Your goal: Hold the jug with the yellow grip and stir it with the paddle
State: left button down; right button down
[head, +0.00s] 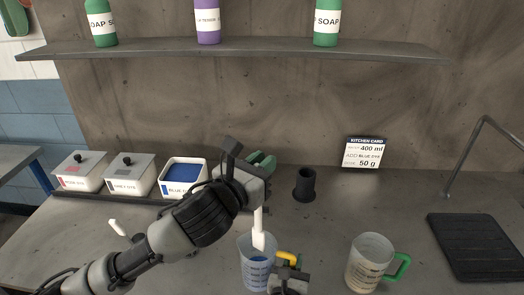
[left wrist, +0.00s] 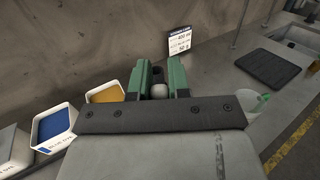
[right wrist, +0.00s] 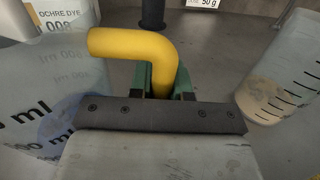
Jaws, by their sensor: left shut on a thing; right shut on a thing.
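A clear jug (head: 257,272) with a yellow grip (head: 289,256) stands at the front of the counter, with blue contents low inside. My right gripper (right wrist: 160,82) is shut on the yellow grip (right wrist: 140,48); the jug (right wrist: 45,95) fills the left of the right wrist view. My left gripper (head: 262,165) is above the jug and shut on the white paddle (head: 258,222). The paddle points down into the jug's mouth; whether its tip touches the contents is unclear. In the left wrist view the paddle's round end (left wrist: 159,91) shows between the green fingers.
A second jug with a green handle (head: 370,262) stands to the right. Dye boxes, including a blue one (head: 184,174), line the back left. A dark cup (head: 305,184), a kitchen card (head: 364,152) and a black mat (head: 476,245) are also there. A shelf (head: 240,51) spans above.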

aim_at(257, 215)
pick_arm(q)
jog(key=shift+f, duration=6.3)
jog(key=shift+s, duration=0.15)
